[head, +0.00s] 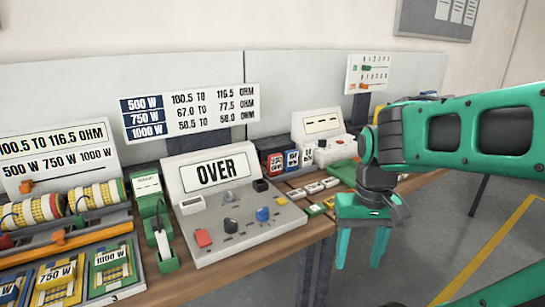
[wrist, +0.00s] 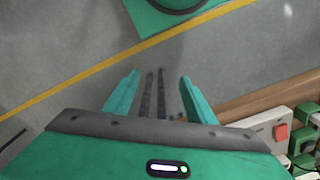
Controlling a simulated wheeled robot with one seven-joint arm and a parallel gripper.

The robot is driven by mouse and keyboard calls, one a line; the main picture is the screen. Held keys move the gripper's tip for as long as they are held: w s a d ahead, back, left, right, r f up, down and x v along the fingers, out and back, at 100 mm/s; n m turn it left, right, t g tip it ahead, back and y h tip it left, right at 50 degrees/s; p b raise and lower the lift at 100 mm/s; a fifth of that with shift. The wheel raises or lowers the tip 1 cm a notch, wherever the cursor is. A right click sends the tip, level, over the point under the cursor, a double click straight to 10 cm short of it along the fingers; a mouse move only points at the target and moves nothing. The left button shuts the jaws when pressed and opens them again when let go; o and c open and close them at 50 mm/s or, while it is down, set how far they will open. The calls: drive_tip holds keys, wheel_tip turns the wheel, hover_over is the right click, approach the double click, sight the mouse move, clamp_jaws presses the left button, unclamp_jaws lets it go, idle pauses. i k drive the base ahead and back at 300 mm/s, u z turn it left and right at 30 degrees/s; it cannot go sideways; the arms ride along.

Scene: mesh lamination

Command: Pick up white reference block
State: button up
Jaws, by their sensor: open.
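My gripper (head: 361,250) hangs open and empty, fingers down, past the front edge of the workbench in the head view. A small white block (head: 192,204) sits at the left of the console panel, left of my gripper. Several small white pieces (head: 314,187) lie in a row on the bench behind my gripper. I cannot tell which of these is the reference block.
The workbench (head: 292,249) holds a console reading OVER (head: 216,172), a green holder with a white piece (head: 164,245), wound coils (head: 97,195) and wattage-labelled trays (head: 110,264). In the wrist view, the console's red button (wrist: 281,131) is at right. Floor (head: 418,237) beside the bench is free.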

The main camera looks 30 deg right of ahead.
sight(305, 158)
drive_tip(key=u, duration=1.8)
drive_tip(key=i, duration=1)
drive_tip(key=z, duration=3.4)
